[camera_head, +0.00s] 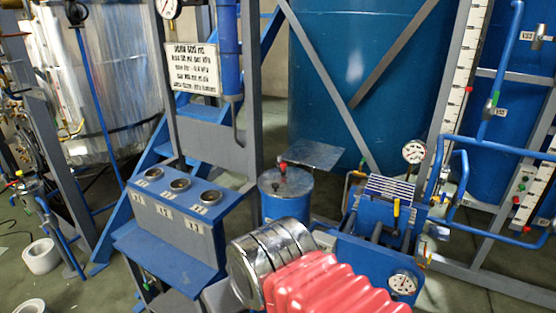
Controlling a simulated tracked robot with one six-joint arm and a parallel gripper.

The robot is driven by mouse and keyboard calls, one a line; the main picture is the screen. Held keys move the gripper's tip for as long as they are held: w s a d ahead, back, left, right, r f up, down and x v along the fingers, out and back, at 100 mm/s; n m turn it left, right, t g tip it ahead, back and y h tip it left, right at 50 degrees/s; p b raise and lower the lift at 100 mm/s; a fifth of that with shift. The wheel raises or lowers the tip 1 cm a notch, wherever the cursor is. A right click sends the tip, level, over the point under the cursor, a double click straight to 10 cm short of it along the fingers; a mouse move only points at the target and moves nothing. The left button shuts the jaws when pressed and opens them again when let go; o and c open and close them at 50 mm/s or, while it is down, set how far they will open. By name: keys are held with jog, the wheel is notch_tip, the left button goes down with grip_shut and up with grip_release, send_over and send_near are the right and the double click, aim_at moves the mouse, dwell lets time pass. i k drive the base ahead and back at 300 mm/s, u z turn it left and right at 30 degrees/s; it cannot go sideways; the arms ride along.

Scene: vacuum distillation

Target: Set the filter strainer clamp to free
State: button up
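A blue canister (287,206) with a flat grey lid (286,182) stands at the centre of the camera_head view. A small red knob (283,165) stands up from the lid. It may be the filter strainer, but I cannot tell for sure. No clamp can be clearly made out on it, and its lower part is hidden behind my arm. My arm, a shiny metal joint with red ribbed bellows, fills the bottom middle, in front of and below the canister. My gripper is not in view.
A blue console (182,236) with three round wells stands left of the canister. A blue unit (363,262) with gauges and a yellow handle (396,214) stands to the right. Grey frame posts and a large blue tank (350,75) are behind. Blue pipes run along the right edge.

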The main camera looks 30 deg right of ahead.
aim_at(283, 164)
jog(key=i, duration=0.95)
jog(key=z, duration=0.05)
